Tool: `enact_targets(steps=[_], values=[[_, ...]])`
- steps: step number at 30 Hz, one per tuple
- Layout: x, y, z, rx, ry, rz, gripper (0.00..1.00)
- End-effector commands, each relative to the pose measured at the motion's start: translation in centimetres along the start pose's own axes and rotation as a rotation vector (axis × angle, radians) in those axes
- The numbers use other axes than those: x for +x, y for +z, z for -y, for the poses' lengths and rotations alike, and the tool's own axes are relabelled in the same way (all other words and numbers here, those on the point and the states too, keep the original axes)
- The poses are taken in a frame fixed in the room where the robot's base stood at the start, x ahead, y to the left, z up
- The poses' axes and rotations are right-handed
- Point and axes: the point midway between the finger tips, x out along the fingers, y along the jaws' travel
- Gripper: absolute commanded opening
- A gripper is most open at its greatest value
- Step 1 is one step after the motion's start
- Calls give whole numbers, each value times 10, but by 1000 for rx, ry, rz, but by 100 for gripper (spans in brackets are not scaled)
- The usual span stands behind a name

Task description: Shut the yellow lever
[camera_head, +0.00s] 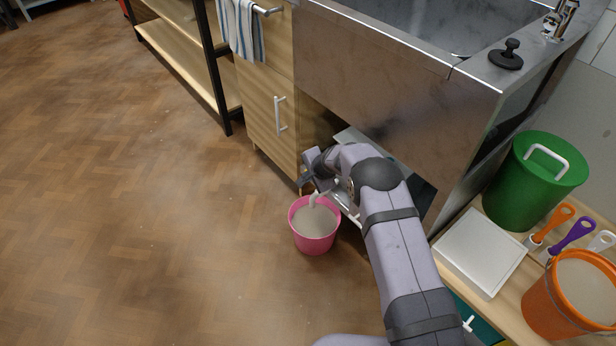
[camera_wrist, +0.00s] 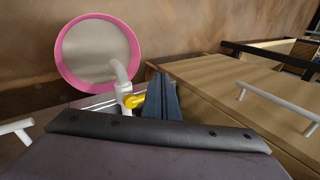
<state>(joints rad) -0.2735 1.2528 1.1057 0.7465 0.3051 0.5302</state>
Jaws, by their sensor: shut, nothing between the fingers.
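The yellow lever (camera_wrist: 134,101) sits on a white valve and spout (camera_wrist: 121,80) in the wrist view. It sticks out sideways to the right from the valve, across the line of the spout. My gripper (camera_wrist: 163,82) is shut and empty, just right of the lever's end; I cannot tell whether they touch. The spout bends over a pink bucket (camera_wrist: 62,70) filled with pale grey liquid. In the head view my gripper (camera_head: 308,170) is low in front of the sink, just above the bucket (camera_head: 315,240). The lever is hard to make out there, largely hidden by my gripper.
A wooden cabinet (camera_head: 264,110) with white handles stands close beside my gripper. A green bin (camera_head: 530,185), a white box (camera_head: 480,250) and an orange bucket (camera_head: 545,310) stand at the right. The floor at left is clear.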

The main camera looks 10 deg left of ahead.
Motion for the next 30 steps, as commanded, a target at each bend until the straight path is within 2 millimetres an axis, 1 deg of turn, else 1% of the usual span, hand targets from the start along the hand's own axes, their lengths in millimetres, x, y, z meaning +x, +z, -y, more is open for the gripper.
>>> enact_targets(steps=[1,12,18,24,30], values=[[-9,4,6,-2,-1,1,0],[-59,42,33,-2,-2,1,0],[-81,59,45,-1,-1,1,0],[-92,69,51,-2,-1,0,0],[-94,70,52,0,-1,0,0]])
